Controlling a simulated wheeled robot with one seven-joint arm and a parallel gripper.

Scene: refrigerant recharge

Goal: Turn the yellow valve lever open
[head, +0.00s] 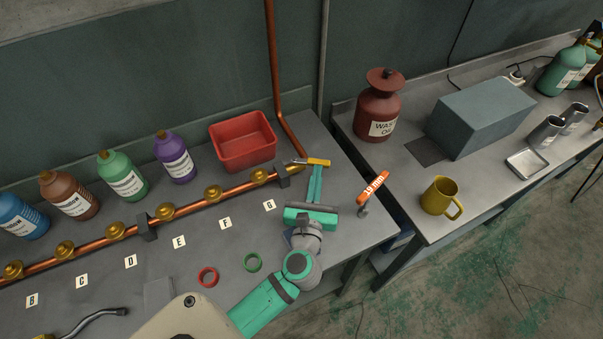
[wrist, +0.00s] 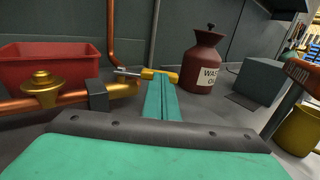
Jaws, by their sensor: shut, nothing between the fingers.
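The yellow valve lever (head: 317,162) sits at the right end of the copper pipe (head: 238,190), by the brass valve. It also shows in the wrist view (wrist: 161,76), with a silver stem on its left and its yellow grip reaching right. My gripper (head: 316,170) is shut, with nothing between its long teal fingers. Its fingertips are right at the yellow grip, on the near side; in the wrist view (wrist: 160,84) they overlap its lower edge. I cannot tell whether they touch it.
A red bin (head: 243,140) stands behind the pipe. An orange-tagged 19 mm tool (head: 373,186) is right of my gripper. A red ring (head: 208,277) and a green ring (head: 253,262) lie in front. A gap separates this bench from the one with the waste oil can (head: 379,105).

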